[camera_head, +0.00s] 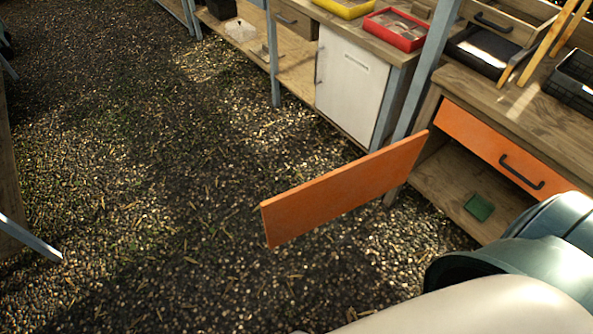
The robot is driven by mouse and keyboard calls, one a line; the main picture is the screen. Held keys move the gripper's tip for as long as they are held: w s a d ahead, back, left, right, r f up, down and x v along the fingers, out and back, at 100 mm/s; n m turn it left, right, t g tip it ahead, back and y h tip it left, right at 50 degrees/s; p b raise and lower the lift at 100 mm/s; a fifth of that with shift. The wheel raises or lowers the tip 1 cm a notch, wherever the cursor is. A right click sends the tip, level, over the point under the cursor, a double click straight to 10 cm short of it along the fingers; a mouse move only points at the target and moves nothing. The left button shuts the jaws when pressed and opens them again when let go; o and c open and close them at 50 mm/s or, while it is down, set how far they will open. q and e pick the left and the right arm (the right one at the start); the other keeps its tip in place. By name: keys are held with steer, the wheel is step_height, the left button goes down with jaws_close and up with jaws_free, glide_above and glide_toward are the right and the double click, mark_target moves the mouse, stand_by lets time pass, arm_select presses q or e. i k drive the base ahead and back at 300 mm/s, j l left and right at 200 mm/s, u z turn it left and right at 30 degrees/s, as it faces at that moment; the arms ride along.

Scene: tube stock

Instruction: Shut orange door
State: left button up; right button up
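The orange door (345,190) stands wide open in the head view, swung out from the wooden cabinet (440,180) at the right. Its far end meets the cabinet front, and its free edge points left over the gravel. The cabinet's lower compartment is open to view, with a small green object (479,207) on its floor. An orange drawer (500,143) with a dark handle sits shut above that compartment. Part of my own arm fills the bottom right corner and hides the cabinet's right side. Neither gripper shows.
Gravel ground (130,170) lies open to the left of the door. A white cabinet door (350,84) is shut farther back, beside a metal post (425,70). Red (395,28) and black (482,50) trays stand on the worktops. A wooden piece stands at the left edge.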

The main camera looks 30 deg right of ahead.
mark_target(292, 213)
steer(key=i+j+u, duration=0.1)
steer(key=i+u, duration=0.2)
steer(key=i, duration=0.3)
steer(key=i+z, duration=0.25)
steer(key=i+j+z, duration=0.15)
steer(key=i+z, duration=0.15)
steer(key=i+j+z, duration=0.1)
steer(key=z, duration=0.4)
steer(key=i+j+z, duration=0.2)
steer(key=z, duration=0.25)
steer(key=i+j+z, duration=0.25)
steer(key=z, duration=0.25)
steer(key=i+j+z, duration=0.1)
steer(key=j+z, duration=0.2)
steer(key=z, duration=0.15)
steer(key=j+z, duration=0.3)
steer(key=z, duration=0.2)
steer(key=j+z, duration=0.7)
steer(key=z, duration=0.25)
steer(key=k+l+u, duration=0.2)
steer(key=k, duration=0.4)
steer(key=k+u, duration=0.2)
steer(key=k, duration=0.4)
